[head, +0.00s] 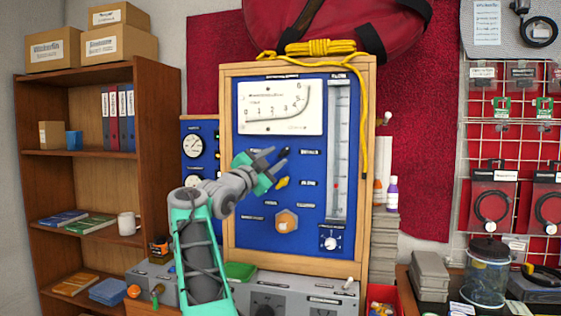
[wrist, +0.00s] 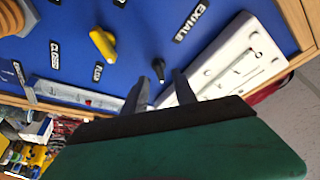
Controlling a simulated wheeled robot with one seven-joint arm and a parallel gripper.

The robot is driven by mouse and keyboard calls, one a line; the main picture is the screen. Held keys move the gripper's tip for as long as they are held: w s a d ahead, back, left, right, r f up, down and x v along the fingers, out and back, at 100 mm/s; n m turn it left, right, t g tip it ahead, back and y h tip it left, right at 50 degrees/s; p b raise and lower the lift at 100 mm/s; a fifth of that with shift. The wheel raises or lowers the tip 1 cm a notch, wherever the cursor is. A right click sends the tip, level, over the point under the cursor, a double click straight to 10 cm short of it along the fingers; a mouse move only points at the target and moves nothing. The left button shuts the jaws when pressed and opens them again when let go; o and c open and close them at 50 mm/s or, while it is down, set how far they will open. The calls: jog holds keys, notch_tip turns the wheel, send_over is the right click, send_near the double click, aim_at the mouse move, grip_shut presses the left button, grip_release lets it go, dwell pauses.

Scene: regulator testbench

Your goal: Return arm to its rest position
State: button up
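My gripper (head: 271,162) is in front of the blue panel (head: 255,232) of the testbench, left of the clear vertical flow tube (head: 338,150). Its two fingers are apart with nothing between them. In the wrist view, the gripper fingers (wrist: 163,92) point at the panel, close to a small black knob (wrist: 158,68). A yellow lever (wrist: 103,42) is farther left in that view, and it also shows just below the gripper in the head view (head: 282,182). I cannot tell whether a finger touches the panel. My arm reaches up from the bottom of the head view.
A wooden shelf (head: 140,170) stands at the left. The white gauge (head: 280,107) is above my gripper and an orange hexagonal knob (head: 286,221) is below it. A grey bench unit (head: 300,293) lies under the panel. A wire rack (head: 508,150) with hanging items is at the right.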

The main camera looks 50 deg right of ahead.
jog(key=shift+b+v, duration=0.4)
jog(key=shift+v, duration=1.55)
